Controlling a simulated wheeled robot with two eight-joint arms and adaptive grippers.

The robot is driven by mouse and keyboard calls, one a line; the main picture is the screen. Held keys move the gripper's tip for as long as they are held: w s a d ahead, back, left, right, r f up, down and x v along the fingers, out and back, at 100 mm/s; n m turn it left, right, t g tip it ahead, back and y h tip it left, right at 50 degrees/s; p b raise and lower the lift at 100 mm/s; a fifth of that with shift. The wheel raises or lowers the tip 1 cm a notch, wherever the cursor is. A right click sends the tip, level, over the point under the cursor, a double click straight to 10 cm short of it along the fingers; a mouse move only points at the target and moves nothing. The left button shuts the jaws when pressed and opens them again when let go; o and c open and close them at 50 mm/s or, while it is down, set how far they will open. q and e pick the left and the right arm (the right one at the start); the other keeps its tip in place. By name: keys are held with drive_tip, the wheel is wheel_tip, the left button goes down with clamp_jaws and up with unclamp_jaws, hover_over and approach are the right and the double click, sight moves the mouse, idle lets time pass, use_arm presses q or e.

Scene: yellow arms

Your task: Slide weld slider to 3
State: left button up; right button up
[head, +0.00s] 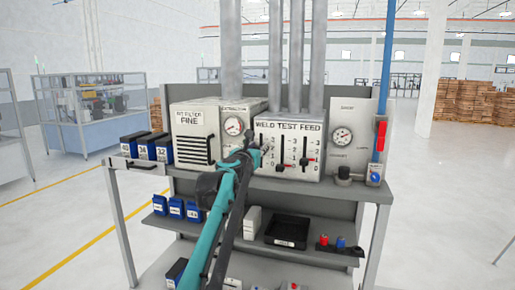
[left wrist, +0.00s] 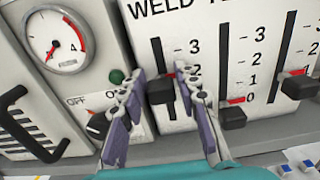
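The WELD TEST FEED panel (head: 290,148) is a white box with vertical slots on the shelf. In the left wrist view, the weld slider (left wrist: 160,91) is the leftmost black knob; its red mark sits about level with the 2. My left gripper (left wrist: 160,74) has its fingers spread on either side of this knob, very close to it; I cannot tell if they touch it. In the head view, my left gripper (head: 259,149) hides the weld slider. The test slider (left wrist: 232,118) is at 0. The feed slider (left wrist: 300,87) is farther right. My right gripper is out of view.
A gauge (left wrist: 58,42), a green button (left wrist: 116,76) and an OFF/ON knob (left wrist: 97,124) are left of the sliders. A filter box (head: 193,133) stands left of the panel, a second gauge panel (head: 350,120) right. A lower shelf holds a black tray (head: 288,232).

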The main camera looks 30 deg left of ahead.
sight(260, 135)
use_arm(q)
clamp_jaws()
wheel_tip(260, 135, up, 4)
drive_tip(key=shift+f+p, duration=0.15)
drive_tip(key=shift+p, duration=1.1)
drive_tip(key=shift+a+f, duration=0.1)
drive_tip(key=shift+o, duration=1.5)
unclamp_jaws()
drive_tip(key=v, duration=1.2)
drive_tip(key=shift+s, duration=0.1)
